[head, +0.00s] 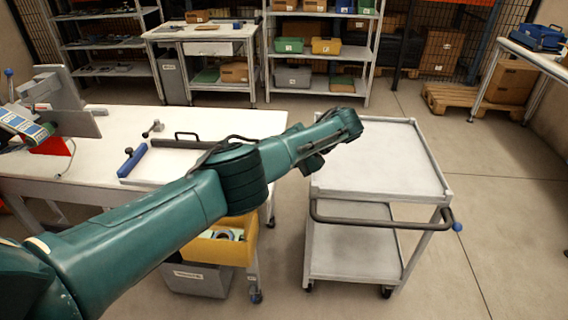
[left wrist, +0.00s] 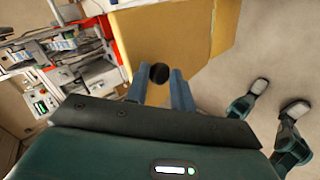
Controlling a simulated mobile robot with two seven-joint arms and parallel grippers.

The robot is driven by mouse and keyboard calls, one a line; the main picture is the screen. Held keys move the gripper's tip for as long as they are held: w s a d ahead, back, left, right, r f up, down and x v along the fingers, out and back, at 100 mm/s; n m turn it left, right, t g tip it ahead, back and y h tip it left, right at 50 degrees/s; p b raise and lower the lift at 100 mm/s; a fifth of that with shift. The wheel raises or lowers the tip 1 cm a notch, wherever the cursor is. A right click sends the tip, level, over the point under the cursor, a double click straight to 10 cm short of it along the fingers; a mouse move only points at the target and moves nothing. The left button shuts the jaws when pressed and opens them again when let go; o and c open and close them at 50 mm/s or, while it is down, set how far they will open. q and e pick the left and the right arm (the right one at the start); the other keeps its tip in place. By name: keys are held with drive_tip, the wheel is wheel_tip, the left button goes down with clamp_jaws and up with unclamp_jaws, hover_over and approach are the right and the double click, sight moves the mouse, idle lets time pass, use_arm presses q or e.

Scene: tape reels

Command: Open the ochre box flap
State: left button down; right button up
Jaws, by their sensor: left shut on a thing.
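The ochre box (head: 207,251) stands beside the white table's right end in the head view, partly hidden behind my left arm. Pale ring-shaped items show inside its opening. In the left wrist view, ochre panels (left wrist: 172,38) fill the upper middle, with a fold or edge between two faces. My left gripper (left wrist: 157,82) has its two blue-grey fingers on either side of a dark round knob (left wrist: 159,72) in front of the ochre panel, and is shut on it. In the head view its fingers cannot be made out. My right gripper is in neither view.
A grey bin (head: 197,281) sits below the ochre box. A two-tier cart (head: 380,160) with an empty top stands to the right. The white table (head: 110,128) carries a blue-handled tool (head: 132,160).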

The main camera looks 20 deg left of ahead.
use_arm(q)
drive_tip(key=shift+s+f, duration=0.3)
drive_tip(key=shift+f, duration=0.65)
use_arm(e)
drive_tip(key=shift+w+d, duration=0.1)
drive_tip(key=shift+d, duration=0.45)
use_arm(q)
drive_tip(key=shift+a, duration=0.1)
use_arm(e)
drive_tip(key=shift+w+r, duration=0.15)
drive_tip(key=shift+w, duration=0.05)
use_arm(q)
drive_tip(key=c, duration=1.2)
unclamp_jaws()
drive_tip(key=shift+o, duration=0.2)
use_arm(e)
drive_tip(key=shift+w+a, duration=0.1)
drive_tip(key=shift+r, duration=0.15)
